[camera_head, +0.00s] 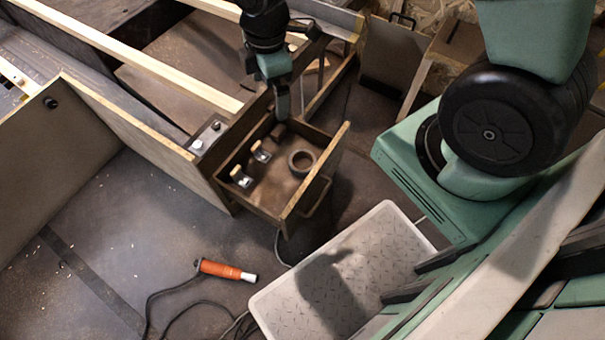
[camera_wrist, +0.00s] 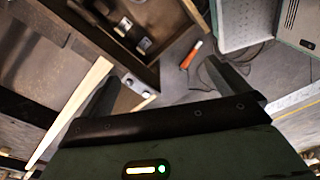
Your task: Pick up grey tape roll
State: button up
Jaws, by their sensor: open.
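The tape roll (camera_head: 301,161), a brownish-grey ring, lies flat in the open wooden drawer (camera_head: 317,178), near the drawer's front panel. My gripper (camera_head: 282,118) hangs down over the back part of the drawer in the head view, behind and left of the roll and apart from it. In the wrist view my gripper (camera_wrist: 162,72) shows two dark fingers spread wide with nothing between them. The drawer (camera_wrist: 152,72) shows at the top of that view, but I cannot make out the roll there.
Two small metal-and-wood pieces (camera_head: 241,177) (camera_head: 261,152) lie left of the roll, and a dark brown item lies behind it. An orange-handled tool (camera_head: 222,269) with a cable lies on the floor. A grey textured bin lid (camera_head: 375,240) stands in front of the drawer.

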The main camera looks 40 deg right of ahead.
jog(key=w+d+f+n+b, duration=0.15)
jog(key=d+f+b, duration=0.25)
jog(key=f, duration=0.6)
jog(key=w+d+f+n+b, duration=0.1)
jog(key=d+f+n+b, duration=0.3)
jog(key=f, duration=0.5)
jog(key=w+d+f+n+b, duration=0.1)
jog(key=d+f+b, duration=0.3)
jog(key=f, duration=0.6)
jog(key=b, duration=0.7)
send_over(302, 165)
jog(key=shift+m+h, duration=0.25)
jog(key=shift+h, duration=0.05)
jog(key=f, duration=0.7)
jog(key=s+f, duration=0.1)
jog(key=f, duration=0.3)
jog(key=shift+a, duration=0.15)
jog(key=f+b, duration=0.1)
jog(key=f, duration=0.1)
jog(key=f+b, duration=0.3)
jog(key=shift+w+d+f+b, duration=0.2)
jog(key=shift+w+f+b, duration=0.15)
jog(key=shift+w+f, duration=0.05)
jog(key=shift+r, duration=0.1)
jog(key=c, duration=0.9)
